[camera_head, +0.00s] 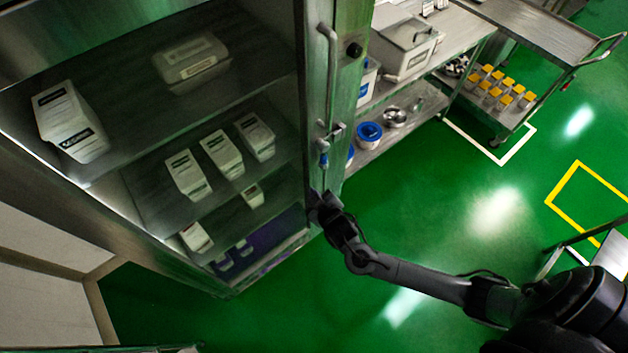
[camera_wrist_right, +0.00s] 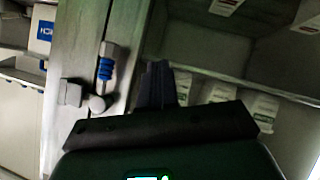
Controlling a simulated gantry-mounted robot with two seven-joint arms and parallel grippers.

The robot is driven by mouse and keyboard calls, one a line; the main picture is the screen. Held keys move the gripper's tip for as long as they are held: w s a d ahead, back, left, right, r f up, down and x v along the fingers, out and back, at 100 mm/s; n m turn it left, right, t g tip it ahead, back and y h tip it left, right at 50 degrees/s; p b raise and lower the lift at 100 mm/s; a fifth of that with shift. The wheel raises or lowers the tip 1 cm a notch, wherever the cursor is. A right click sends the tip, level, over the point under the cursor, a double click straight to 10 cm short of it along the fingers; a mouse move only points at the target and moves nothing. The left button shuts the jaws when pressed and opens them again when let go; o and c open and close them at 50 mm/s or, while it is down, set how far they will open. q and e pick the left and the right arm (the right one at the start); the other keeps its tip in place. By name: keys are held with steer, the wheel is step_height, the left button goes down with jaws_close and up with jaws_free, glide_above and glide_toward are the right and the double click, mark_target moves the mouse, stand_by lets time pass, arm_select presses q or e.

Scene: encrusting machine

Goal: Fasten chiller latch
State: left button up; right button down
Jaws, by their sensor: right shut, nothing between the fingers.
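The steel chiller (camera_head: 318,90) stands at the left of the head view, with white boxes visible on its shelves. I cannot tell whether a clear door covers them. Its latch (camera_head: 326,143), with a blue part, is on the upright panel below the long handle (camera_head: 331,65). In the right wrist view the latch (camera_wrist_right: 104,78) has a blue-banded lever and a rounded knob, left of my fingers. My right gripper (camera_head: 320,200) is beside the panel, below the latch and apart from it. Its fingers (camera_wrist_right: 157,85) are shut and empty. My left gripper is out of view.
A steel table (camera_head: 465,25) with a metal container (camera_head: 405,48) stands right of the chiller. Blue-rimmed tubs (camera_head: 369,133) sit on its lower shelf. A cart (camera_head: 540,35) holds yellow-capped bottles. Green floor (camera_head: 440,215) is clear in the middle.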

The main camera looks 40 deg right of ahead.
steer(key=s+a, duration=0.1)
steer(key=s, duration=0.1)
steer(key=s+a, duration=0.1)
steer(key=shift+s+a, duration=0.3)
steer(key=shift+s, duration=0.1)
